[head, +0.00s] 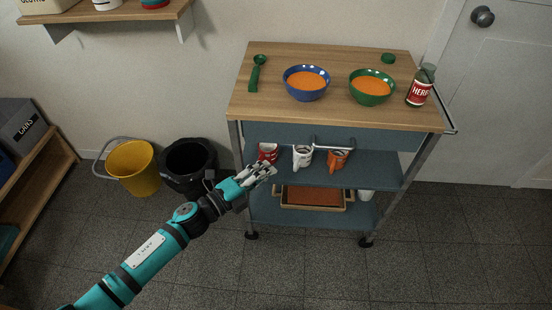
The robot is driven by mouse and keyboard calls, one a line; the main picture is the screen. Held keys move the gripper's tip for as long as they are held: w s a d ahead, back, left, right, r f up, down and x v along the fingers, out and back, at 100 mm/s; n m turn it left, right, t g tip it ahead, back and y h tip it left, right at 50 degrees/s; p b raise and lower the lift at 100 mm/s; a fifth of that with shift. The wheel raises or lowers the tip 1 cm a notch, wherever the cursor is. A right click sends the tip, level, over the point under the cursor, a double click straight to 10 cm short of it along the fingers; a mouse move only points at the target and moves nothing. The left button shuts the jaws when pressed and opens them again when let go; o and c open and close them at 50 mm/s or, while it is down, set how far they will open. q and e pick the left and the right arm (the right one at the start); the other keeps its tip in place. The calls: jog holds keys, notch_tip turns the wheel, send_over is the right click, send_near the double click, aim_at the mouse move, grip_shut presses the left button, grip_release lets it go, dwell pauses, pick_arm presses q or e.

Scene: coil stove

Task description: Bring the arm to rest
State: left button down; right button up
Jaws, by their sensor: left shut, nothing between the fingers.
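My left arm comes in from the lower left of the head view, stretched up and to the right. Its gripper (268,171) is shut and empty. In the picture it overlaps the left front of the cart's shelves, just below a red and white mug (268,152). I cannot tell how far it is from the cart or whether it touches it. My right gripper is not in view.
The wood-topped cart (330,55) holds a blue bowl (306,95), a green bowl (372,98), a green scoop (255,75) and a jar (420,88). A yellow bucket (132,165) and black bin (187,165) stand left. The floor in front is clear.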

pick_arm(q)
jog(key=s+a+f+n+g+y+p, duration=0.1)
jog(key=s+a+f+n+y, duration=0.3)
jog(key=f, duration=0.5)
jog(key=s+a+f+n+y+p, duration=0.1)
jog(key=s+a+f+n+y, duration=0.15)
jog(key=a+f+n, duration=0.5)
jog(key=s+a+f+n+g+y+p, duration=0.1)
jog(key=s+a+f+n+y, duration=0.15)
jog(key=f, duration=0.75)
jog(key=s+a+f+n+g+y+p, duration=0.1)
jog(key=s+a+f+n+g+y, duration=0.15)
jog(key=s+f, duration=0.4)
jog(key=s+a+f+n+g+y, duration=0.1)
jog(key=s+f+n+g, duration=0.15)
jog(key=s+f, duration=0.4)
jog(key=s+f+n+g, duration=0.2)
jog(key=s, duration=0.9)
jog(key=s+d+f+n+g+p, duration=0.1)
jog(key=s+n+g, duration=0.1)
jog(key=s, duration=1)
jog(key=shift+f+n+g, duration=0.4)
jog(key=shift+n, duration=0.4)
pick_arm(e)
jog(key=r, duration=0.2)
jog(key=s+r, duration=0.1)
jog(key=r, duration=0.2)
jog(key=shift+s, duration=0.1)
